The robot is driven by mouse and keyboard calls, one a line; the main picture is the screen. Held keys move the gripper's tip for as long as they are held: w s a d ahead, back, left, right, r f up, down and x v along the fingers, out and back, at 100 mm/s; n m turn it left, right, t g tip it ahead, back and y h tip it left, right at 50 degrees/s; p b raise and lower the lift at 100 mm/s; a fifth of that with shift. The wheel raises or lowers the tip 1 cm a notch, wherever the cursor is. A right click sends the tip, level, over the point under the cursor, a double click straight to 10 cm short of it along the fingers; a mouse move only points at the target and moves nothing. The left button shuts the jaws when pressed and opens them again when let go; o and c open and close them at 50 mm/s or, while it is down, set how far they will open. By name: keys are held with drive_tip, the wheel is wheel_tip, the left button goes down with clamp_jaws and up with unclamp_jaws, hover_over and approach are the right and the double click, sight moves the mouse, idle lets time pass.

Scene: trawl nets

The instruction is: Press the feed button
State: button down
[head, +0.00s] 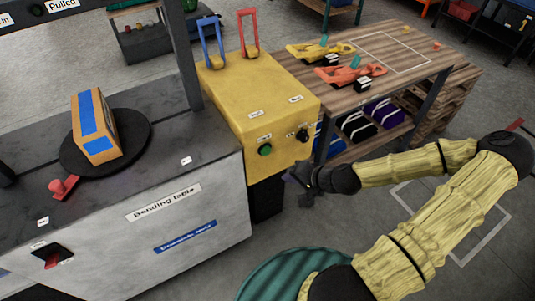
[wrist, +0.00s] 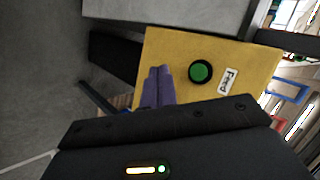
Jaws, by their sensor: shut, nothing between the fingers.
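The green feed button (head: 265,150) is on the front face of the yellow box (head: 262,85). In the wrist view the round green button (wrist: 200,71) sits in a black ring, beside a label reading "Feed" (wrist: 228,81). My gripper (head: 298,177) is in front of the box, lower and to the right of the button in the head view. In the wrist view my gripper's fingers (wrist: 159,72) are shut together and empty, with their tips just left of the button. They do not cover the button; I cannot tell the exact gap to the panel.
A black knob (head: 303,135) is on the same face, right of the button. Blue (head: 211,40) and red (head: 248,32) levers stand on the box. The banding table (head: 190,215) is at left, a wooden workbench (head: 440,62) at right.

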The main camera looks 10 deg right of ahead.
drive_tip(key=w+a, duration=0.2)
drive_tip(key=w, duration=0.6)
drive_tip(key=shift+w+a, duration=0.15)
drive_tip(key=shift+a, duration=0.2)
drive_tip(key=shift+w+a, duration=0.1)
drive_tip(key=shift+w, duration=0.05)
idle(1.9)
drive_tip(key=shift+w, duration=0.25)
drive_tip(key=shift+w+a, duration=0.2)
drive_tip(key=shift+w, duration=0.3)
idle(1.0)
drive_tip(key=shift+s, duration=0.1)
drive_tip(key=shift+s+d+p, duration=0.3)
drive_tip(key=shift+s, duration=0.5)
drive_tip(key=shift+s, duration=0.1)
drive_tip(key=shift+s+d, duration=0.25)
drive_tip(key=shift+s, duration=0.5)
drive_tip(key=shift+s+d, duration=0.25)
drive_tip(key=shift+s, duration=0.55)
drive_tip(key=shift+s+d, duration=0.25)
drive_tip(key=shift+s, duration=0.5)
